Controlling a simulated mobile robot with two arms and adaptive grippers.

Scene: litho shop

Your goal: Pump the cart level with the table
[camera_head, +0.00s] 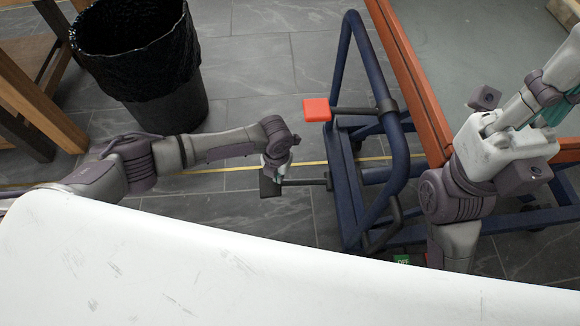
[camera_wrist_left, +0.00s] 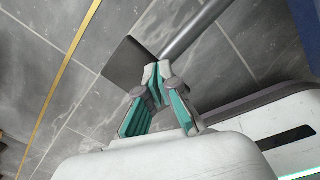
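The cart has a blue tubular frame (camera_head: 347,110) and a flat grey top (camera_head: 480,45) with an orange-brown rim (camera_head: 412,85). A red pedal (camera_head: 316,110) and a black pedal (camera_head: 269,187) stick out on bars from its near left side. My left gripper (camera_head: 277,172) is just above the black pedal, fingers down. In the left wrist view its teal-padded fingers (camera_wrist_left: 154,80) meet at the tips, over the pedal plate (camera_wrist_left: 128,62) by its bar (camera_wrist_left: 195,30). Contact is unclear. My right gripper (camera_head: 560,112) is partly cut off at the right edge; its fingers do not show clearly.
A black lined bin (camera_head: 160,85) stands at the upper left beside a wooden frame (camera_head: 35,95). Grey floor tiles (camera_head: 255,60) with a yellow line are bare between bin and cart.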

